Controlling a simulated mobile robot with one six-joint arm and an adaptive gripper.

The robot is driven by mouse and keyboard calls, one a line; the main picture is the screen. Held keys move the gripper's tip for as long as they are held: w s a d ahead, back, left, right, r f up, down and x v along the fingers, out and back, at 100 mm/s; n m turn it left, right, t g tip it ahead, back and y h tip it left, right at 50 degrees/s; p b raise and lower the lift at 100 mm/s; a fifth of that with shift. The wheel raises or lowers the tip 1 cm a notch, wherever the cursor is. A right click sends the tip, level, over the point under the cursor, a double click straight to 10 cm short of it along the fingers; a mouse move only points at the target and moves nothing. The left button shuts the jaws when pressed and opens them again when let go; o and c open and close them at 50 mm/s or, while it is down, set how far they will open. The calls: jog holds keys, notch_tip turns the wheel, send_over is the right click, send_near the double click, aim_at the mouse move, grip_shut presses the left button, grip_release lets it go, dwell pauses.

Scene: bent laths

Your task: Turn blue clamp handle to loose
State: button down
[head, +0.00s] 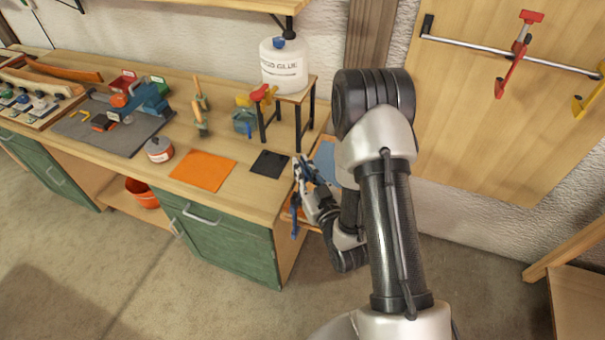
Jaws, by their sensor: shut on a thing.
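The blue clamp (295,230) is at the right end of the workbench, with a blue part hanging down past the bench edge. My gripper (306,179) is at this clamp and is shut on it. The fingers and the clamp overlap and look small here, so I cannot tell which part of the clamp is gripped. I cannot tell how far its handle is turned. My arm hides the area just to the right.
The workbench (100,68) holds an orange sheet (203,170), a black sheet (270,164), a tin (159,150) and a glue jug (284,66) on a small stand. A red clamp (511,55) and a yellow clamp (588,97) hang on a wall rail. The floor in front is clear.

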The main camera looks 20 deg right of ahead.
jog(key=n+y, duration=0.1)
jog(key=y, duration=0.1)
jog(key=n+g+y+b, duration=0.2)
jog(key=y, duration=0.1)
jog(key=shift+d+f+n+y, duration=0.15)
jog(key=shift+f+n+y, duration=0.15)
jog(key=shift+f+n, duration=0.1)
jog(key=n+g+y+b, duration=0.1)
jog(key=n+g+y, duration=0.1)
jog(key=n+y, duration=0.1)
jog(key=shift+s+g+y, duration=0.1)
jog(key=shift+g+y, duration=0.3)
jog(key=shift+y, duration=0.1)
jog(key=shift+a+n+g+y, duration=0.2)
jog(key=shift+n+g+y, duration=0.4)
jog(key=shift+g+y, duration=0.1)
jog(key=shift+r+n+g+y, duration=0.2)
jog(key=shift+n+g+y, duration=0.3)
jog(key=shift+n+g, duration=0.1)
jog(key=c, duration=1.7)
grip_release()
